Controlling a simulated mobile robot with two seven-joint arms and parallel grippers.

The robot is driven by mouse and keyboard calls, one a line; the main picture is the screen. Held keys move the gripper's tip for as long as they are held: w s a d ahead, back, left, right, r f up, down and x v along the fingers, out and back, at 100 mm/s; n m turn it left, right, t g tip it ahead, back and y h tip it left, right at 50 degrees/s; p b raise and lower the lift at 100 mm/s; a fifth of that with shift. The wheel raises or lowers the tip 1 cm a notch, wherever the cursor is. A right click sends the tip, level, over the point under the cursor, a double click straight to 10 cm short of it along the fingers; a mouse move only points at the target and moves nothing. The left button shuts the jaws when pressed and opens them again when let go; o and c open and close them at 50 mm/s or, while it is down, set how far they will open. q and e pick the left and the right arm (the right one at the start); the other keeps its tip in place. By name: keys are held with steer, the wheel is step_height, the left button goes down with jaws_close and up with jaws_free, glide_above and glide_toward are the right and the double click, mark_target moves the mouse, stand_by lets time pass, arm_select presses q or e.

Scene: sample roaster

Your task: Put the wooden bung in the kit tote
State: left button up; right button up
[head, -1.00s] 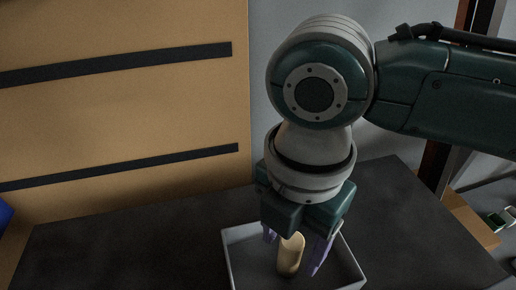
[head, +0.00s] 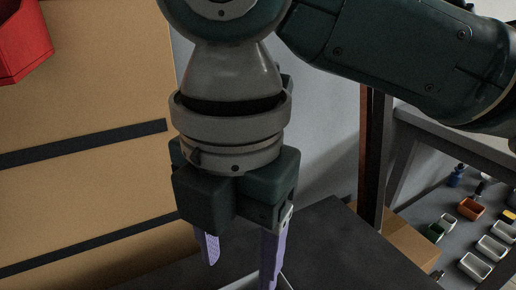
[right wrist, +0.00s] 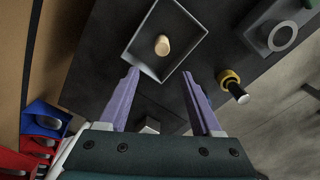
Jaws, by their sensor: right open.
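The wooden bung (right wrist: 162,45), a pale tan rounded cylinder, is inside a shallow open box with light grey walls (right wrist: 184,60), which looks like the kit tote. Both show in the right wrist view. My right gripper (right wrist: 160,78) is open and empty, its two purple fingers apart from the bung and above the near side of the box. In the head view my right gripper (head: 240,262) points down, and the bung is out of sight there. My left gripper is not in view.
The dark table (head: 330,250) holds the box. A grey block with a ring (right wrist: 282,35) and a yellow-and-black piece (right wrist: 232,85) are to the right in the wrist view. Blue (right wrist: 42,118) and red bins are lower left. A shelf of small containers (head: 470,215) stands at right.

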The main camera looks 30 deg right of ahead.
steer(key=s+a+f+m+t+y, duration=0.25)
steer(key=s+a+m+y, duration=0.2)
steer(key=m, duration=0.45)
steer(key=s+d+f+m+h, duration=0.1)
steer(key=s+d+m+h, duration=0.1)
steer(key=d+m, duration=0.5)
steer(key=s+d+f+m+t+h, duration=0.1)
steer(key=s+d+f+m+h, duration=0.1)
steer(key=s+d+m, duration=0.3)
steer(key=shift+s+d+m, duration=0.2)
steer(key=shift+d+m, duration=0.7)
steer(key=shift+d, duration=0.35)
steer(key=shift+s+f+h, duration=0.1)
steer(key=shift+h, duration=0.15)
